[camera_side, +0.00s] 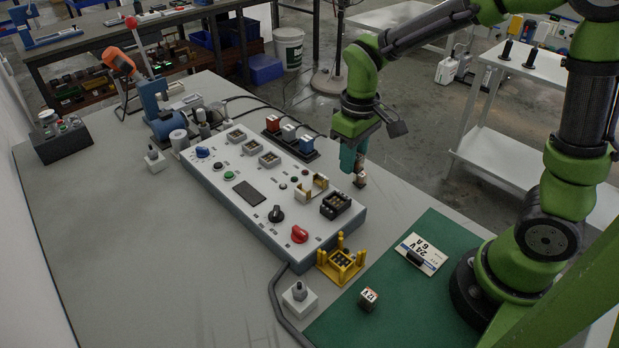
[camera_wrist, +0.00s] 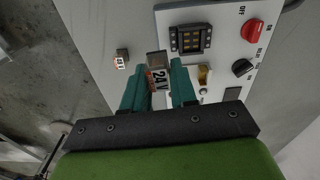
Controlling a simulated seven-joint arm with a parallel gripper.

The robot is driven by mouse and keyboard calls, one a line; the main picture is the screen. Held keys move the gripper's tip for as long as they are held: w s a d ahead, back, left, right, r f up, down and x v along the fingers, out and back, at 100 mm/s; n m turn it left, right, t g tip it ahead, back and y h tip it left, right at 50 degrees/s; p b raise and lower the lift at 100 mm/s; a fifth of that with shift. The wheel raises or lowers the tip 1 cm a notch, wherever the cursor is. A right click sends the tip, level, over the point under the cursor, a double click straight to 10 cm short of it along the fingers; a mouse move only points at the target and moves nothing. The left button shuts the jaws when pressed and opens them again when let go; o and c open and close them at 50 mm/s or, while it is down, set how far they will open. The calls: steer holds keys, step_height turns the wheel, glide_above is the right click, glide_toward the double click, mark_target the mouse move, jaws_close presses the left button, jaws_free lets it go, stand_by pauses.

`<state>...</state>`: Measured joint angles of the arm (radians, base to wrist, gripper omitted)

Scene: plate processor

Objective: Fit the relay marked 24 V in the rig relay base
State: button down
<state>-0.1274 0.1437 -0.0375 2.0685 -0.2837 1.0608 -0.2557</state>
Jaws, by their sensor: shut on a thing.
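My gripper (camera_wrist: 170,84) is shut on the relay marked 24 V (camera_wrist: 158,78), its label facing the wrist camera. In the side view my gripper (camera_side: 354,168) is beyond the right edge of the rig panel (camera_side: 225,202), above the grey table. The black relay base (camera_side: 336,205) sits on the panel's near right end with its slots showing empty. It also shows in the wrist view (camera_wrist: 190,40), ahead and to the right of the held relay. They are apart. A small relay-like block (camera_wrist: 122,58) stands on the table left of the held relay; its marking is too small to read.
A yellow socket fixture (camera_side: 340,264) stands by the panel's near end. A relay marked 12 V (camera_side: 369,298) and a 24 V 6 A card (camera_side: 421,252) lie on the green mat (camera_side: 400,315). Cream brackets (camera_side: 311,187), a red knob (camera_side: 300,233) and a black knob (camera_side: 276,213) rise from the panel.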

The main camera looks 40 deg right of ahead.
steer(key=a+r, duration=0.2)
steer(key=a, duration=0.2)
glide_above(332, 201)
steer(key=shift+m, duration=0.3)
steer(key=shift+d+f, duration=0.15)
steer(key=shift+f, duration=1.2)
steer(key=shift+d+f, duration=0.1)
steer(key=shift+f, duration=1.25)
steer(key=shift+f, duration=1)
steer(key=c, duration=1)
jaws_free()
steer(key=shift+o, duration=1)
steer(key=shift+a, duration=0.15)
